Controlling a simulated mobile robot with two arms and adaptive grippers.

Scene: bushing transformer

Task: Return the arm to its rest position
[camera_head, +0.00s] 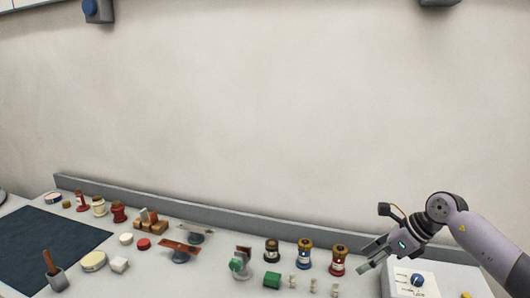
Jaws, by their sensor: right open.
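My right gripper (371,257) reaches in from the right on my right arm. It is open and empty. It is held above the bench's right part, beside a red bushing-like part with a brown top (338,261) and apart from it. A grey-white box with a blue knob (417,280) stands just under and to the right of the gripper. My left gripper is not in view.
The light grey bench (150,280) has a raised back edge (220,216) along the wall. A dark blue mat (45,245) lies at the left.

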